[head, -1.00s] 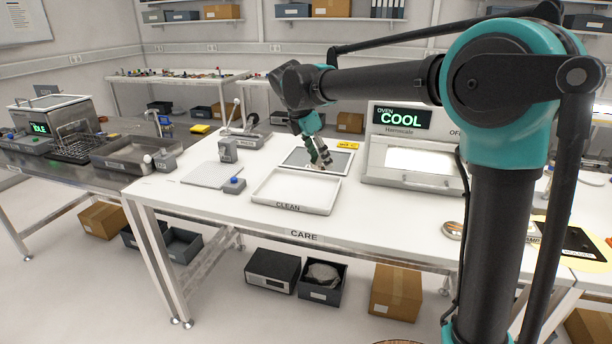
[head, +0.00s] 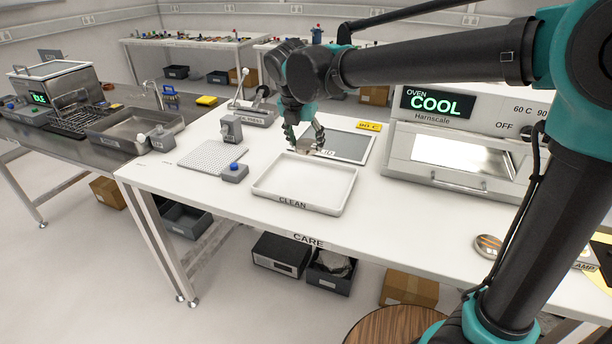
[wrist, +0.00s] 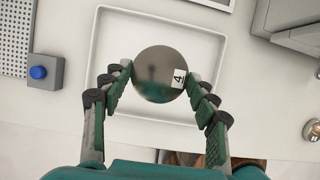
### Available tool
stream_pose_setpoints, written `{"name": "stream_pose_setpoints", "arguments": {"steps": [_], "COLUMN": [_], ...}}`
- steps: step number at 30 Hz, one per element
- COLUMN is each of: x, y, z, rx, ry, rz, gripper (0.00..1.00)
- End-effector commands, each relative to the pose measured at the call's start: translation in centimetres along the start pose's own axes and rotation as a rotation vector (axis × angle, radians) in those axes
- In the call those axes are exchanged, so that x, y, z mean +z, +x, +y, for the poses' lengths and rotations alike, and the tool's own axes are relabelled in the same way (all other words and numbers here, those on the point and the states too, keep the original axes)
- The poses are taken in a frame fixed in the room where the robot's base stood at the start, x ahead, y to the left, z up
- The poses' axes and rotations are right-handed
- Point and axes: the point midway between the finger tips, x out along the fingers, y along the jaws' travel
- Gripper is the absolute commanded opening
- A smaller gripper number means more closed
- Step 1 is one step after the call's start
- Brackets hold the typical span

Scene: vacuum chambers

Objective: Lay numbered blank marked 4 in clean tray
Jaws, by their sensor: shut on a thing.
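The numbered blank is a dark grey metal disc (wrist: 158,74) with a white label reading 4 on its right side in the wrist view. My gripper (wrist: 160,82) is shut on this disc, with a finger pad at its left and right edges. The clean tray (wrist: 112,22) is white and shallow and lies below the disc in the wrist view. In the head view the clean tray (head: 272,194) sits at the table's front, marked CLEAN. My gripper (head: 310,145) is above the tray's back edge there. The gap between disc and tray cannot be measured.
A grey mat (head: 350,146) with a yellow 90 C tag lies behind the tray. The oven (head: 450,150), showing COOL, stands at right. A blue-button box (head: 235,172) and a perforated plate (head: 212,155) are at left.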

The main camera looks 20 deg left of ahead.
Motion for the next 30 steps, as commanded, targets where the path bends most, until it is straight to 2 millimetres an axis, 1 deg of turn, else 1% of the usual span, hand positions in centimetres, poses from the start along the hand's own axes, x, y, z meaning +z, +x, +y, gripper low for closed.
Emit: {"name": "stream_pose_setpoints", "arguments": {"steps": [1, 3, 6, 9, 12, 16, 21, 24, 30], "x": [-0.4, -1.1, -1.9, -2.5, -2.9, -3.2, -4.0, -4.4, -4.5], "y": [1.1, 2.7, 4.7, 6.2, 7.1, 7.8, 9.9, 10.7, 10.9], "z": [0.0, 0.0, 0.1, 0.0, 0.0, 0.0, 0.1, 0.0, 0.0], "rx": [0.0, 0.0, 0.0, 0.0, 0.0, -0.001, -0.001, -0.001, -0.001], "ry": [0.0, 0.001, 0.001, 0.001, 0.001, 0.001, 0.001, 0.001, 0.001], "rz": [0.0, 0.0, 0.0, 0.0, 0.0, 0.0, 0.0, 0.0, 0.0], "gripper": [0.1, 0.1, 0.1, 0.1, 0.1, 0.1, 0.1, 0.1, 0.1]}}
